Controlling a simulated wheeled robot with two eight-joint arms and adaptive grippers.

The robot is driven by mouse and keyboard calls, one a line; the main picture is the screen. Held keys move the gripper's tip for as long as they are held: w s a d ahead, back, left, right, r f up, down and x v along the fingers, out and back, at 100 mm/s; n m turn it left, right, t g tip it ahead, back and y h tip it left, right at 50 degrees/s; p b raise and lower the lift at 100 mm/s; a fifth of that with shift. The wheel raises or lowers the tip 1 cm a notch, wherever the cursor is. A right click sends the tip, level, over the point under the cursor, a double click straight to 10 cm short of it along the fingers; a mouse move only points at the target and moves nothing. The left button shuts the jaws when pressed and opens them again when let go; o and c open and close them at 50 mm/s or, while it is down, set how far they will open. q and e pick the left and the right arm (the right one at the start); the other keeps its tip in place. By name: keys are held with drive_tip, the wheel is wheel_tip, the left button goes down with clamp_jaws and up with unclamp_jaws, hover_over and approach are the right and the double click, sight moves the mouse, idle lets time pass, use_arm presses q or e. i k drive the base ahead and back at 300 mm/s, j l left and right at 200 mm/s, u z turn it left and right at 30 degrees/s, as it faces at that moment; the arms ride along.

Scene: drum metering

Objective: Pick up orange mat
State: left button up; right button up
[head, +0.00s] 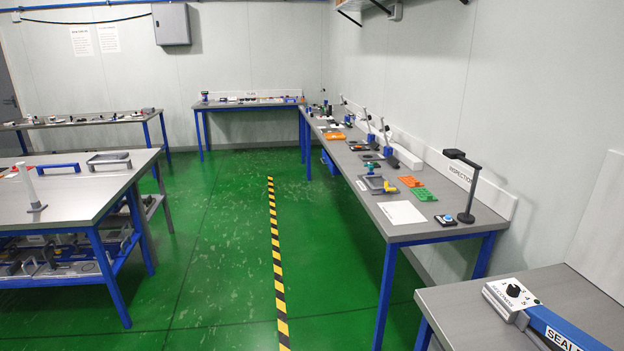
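Two orange items show on the long right-hand bench in the head view. A small flat orange piece (411,181) lies near the bench's near end, just behind a similar green piece (424,194). Another flat orange item (334,135) lies farther back on the same bench, with something dark beside it. Both are small at this distance, and I cannot tell which is the orange mat. Neither of my grippers is in view.
The long bench (436,228) also holds a white sheet (401,212), a black stand (467,190) and several devices. Another bench (78,200) stands left and a sealer bench (455,306) near right. Green floor (225,240) with a striped line (276,255) is clear between.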

sight(410, 181)
drive_tip(key=i+z, duration=0.15)
drive_tip(key=i, duration=0.35)
drive_tip(key=i+j+z, duration=0.15)
drive_tip(key=i, duration=0.4)
drive_tip(key=i+j+z, duration=0.15)
drive_tip(key=i, duration=0.35)
drive_tip(key=i+j+z, duration=0.2)
drive_tip(key=i, duration=0.3)
drive_tip(key=j, duration=0.1)
